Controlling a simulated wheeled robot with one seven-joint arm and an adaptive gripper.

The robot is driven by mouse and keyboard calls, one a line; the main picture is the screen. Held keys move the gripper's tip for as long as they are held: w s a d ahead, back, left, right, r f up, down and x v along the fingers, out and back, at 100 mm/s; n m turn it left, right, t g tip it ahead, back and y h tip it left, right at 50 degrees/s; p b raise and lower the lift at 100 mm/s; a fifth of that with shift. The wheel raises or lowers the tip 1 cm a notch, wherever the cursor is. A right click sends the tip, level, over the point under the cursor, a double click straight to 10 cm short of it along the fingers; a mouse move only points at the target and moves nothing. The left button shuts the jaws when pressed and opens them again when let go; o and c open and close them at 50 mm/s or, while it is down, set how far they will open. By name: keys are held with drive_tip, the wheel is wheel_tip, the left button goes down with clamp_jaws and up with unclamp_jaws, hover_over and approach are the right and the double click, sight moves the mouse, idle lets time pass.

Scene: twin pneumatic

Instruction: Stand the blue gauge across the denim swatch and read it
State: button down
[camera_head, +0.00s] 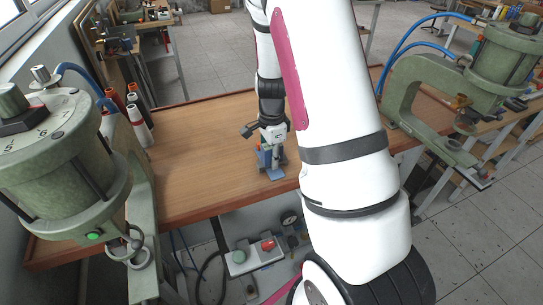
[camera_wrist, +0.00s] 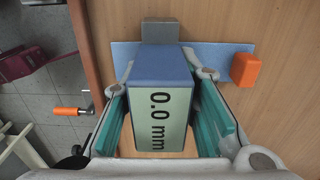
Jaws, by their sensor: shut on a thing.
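The blue gauge (camera_wrist: 163,68) is between the teal pads of my gripper (camera_wrist: 165,125), which is shut on it. Its pale display reads "0.0 mm". The denim swatch (camera_wrist: 215,53) is a flat blue strip on the wooden bench, showing on both sides of the gauge. The gauge hides the strip's middle, and I cannot tell whether the two touch. In the head view, my gripper (camera_head: 271,143) points down at the bench's front part, with the swatch (camera_head: 274,174) just below it. The gauge is mostly hidden there.
An orange block (camera_wrist: 246,69) is at the swatch's right end. A grey block (camera_wrist: 162,31) shows beyond the gauge. Green presses stand at left (camera_head: 65,160) and right (camera_head: 500,65). Thread cones (camera_head: 138,125) stand at the bench's left. The bench top (camera_head: 195,170) left of my gripper is clear.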

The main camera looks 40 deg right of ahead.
drive_tip(key=shift+f, duration=0.2)
drive_tip(key=c, duration=1.2)
unclamp_jaws()
